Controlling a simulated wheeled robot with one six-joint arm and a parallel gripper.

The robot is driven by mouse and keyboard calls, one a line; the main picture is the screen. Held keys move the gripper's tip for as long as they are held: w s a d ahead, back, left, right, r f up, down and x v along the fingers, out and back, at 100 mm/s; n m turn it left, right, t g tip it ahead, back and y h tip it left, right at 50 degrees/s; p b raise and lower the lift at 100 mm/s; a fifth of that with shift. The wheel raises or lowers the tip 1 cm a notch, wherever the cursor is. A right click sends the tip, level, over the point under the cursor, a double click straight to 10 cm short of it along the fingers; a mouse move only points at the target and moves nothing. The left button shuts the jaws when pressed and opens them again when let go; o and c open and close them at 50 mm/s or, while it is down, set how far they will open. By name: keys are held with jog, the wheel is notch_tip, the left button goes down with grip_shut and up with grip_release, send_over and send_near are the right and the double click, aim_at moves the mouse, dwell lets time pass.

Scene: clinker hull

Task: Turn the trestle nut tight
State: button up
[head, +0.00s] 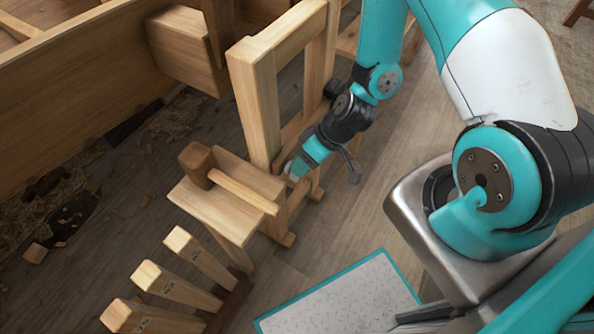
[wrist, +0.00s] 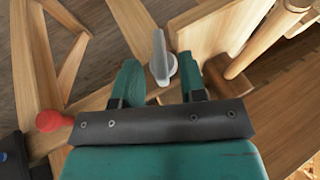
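The trestle (head: 258,115) is a pale wooden frame standing on the floor in the head view; its timbers also show in the wrist view (wrist: 85,105). The trestle nut (wrist: 161,62) is a grey metal piece with an upright wing on a round base. My gripper (wrist: 158,78) is open, with one teal finger on each side of the nut. A gap shows between the nut and the left finger; whether the right finger touches it I cannot tell. In the head view my gripper (head: 298,168) is low at the trestle, and the nut is mostly hidden there.
A wooden mallet (head: 198,167) lies on a small wooden bench (head: 228,206) close beside my gripper. Several wooden wedges (head: 165,283) stand in front of it. The planked hull (head: 75,90) fills the left. A teal-edged grey mat (head: 350,300) lies at the front.

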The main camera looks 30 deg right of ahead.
jog(key=shift+x, duration=1.8)
jog(key=c, duration=0.5)
jog(key=shift+c, duration=0.2)
